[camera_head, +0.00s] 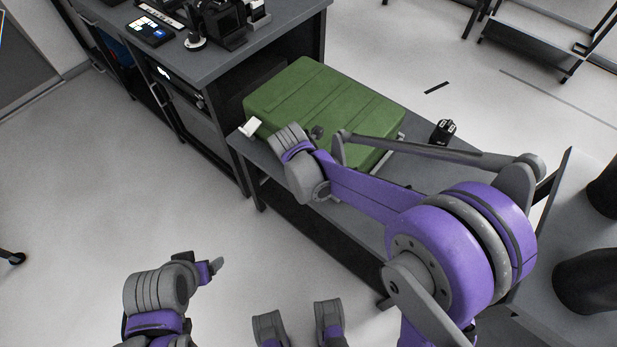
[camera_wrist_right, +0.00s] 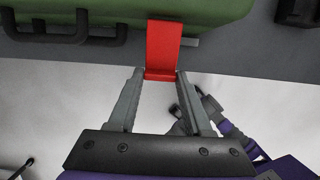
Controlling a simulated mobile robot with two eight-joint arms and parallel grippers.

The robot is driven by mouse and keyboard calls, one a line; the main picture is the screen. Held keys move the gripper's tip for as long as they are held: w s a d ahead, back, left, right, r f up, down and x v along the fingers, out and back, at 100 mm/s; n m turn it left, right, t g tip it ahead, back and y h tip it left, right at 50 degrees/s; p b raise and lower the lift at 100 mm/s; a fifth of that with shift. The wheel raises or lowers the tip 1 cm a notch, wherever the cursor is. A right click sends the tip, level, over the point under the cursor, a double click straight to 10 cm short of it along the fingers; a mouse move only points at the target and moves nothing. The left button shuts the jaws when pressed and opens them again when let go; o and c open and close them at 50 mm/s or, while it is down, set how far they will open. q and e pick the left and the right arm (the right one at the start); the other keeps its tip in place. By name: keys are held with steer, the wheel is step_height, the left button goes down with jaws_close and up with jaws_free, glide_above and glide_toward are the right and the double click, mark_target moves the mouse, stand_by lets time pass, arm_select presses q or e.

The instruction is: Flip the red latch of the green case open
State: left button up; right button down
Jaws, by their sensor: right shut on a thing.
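The green case (camera_head: 325,100) lies on a low grey table; its front edge shows at the top of the right wrist view (camera_wrist_right: 225,10). The red latch (camera_wrist_right: 164,45) is on the case's front side, and its lower end sticks out past the table edge. My right gripper (camera_wrist_right: 160,76) is shut on the latch's lower end, one finger on each side. In the head view my right wrist hides the latch and the fingers. My left gripper (camera_head: 216,266) hangs over the floor at the lower left, away from the case; its finger opening is not clear.
A black handle (camera_wrist_right: 65,30) is on the case front, left of the latch. A taller dark workbench (camera_head: 240,50) with devices adjoins the table at the upper left. A small black object (camera_head: 442,131) is right of the case. The floor in front is clear.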

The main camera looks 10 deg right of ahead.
stand_by(0.3)
steer(key=shift+c, duration=1.6)
jaws_free()
steer(key=shift+r, duration=0.1)
steer(key=p+v, duration=0.1)
steer(key=v, duration=0.9)
steer(key=shift+r, duration=0.45)
steer(key=shift+d, duration=0.1)
steer(key=s+d+r+m+t+y+p, duration=0.1)
steer(key=s+d+r+m+p, duration=0.2)
steer(key=s+d+m, duration=0.2)
steer(key=s+d+r+m+t+y+p, duration=0.1)
steer(key=s+d+r+m+t+p, duration=0.1)
steer(key=s+m, duration=1)
steer(key=d+r+m+p, duration=0.1)
steer(key=d+m+p, duration=0.1)
steer(key=m, duration=0.6)
steer(key=shift+d+m+y+p, duration=0.3)
steer(key=shift+d, duration=0.1)
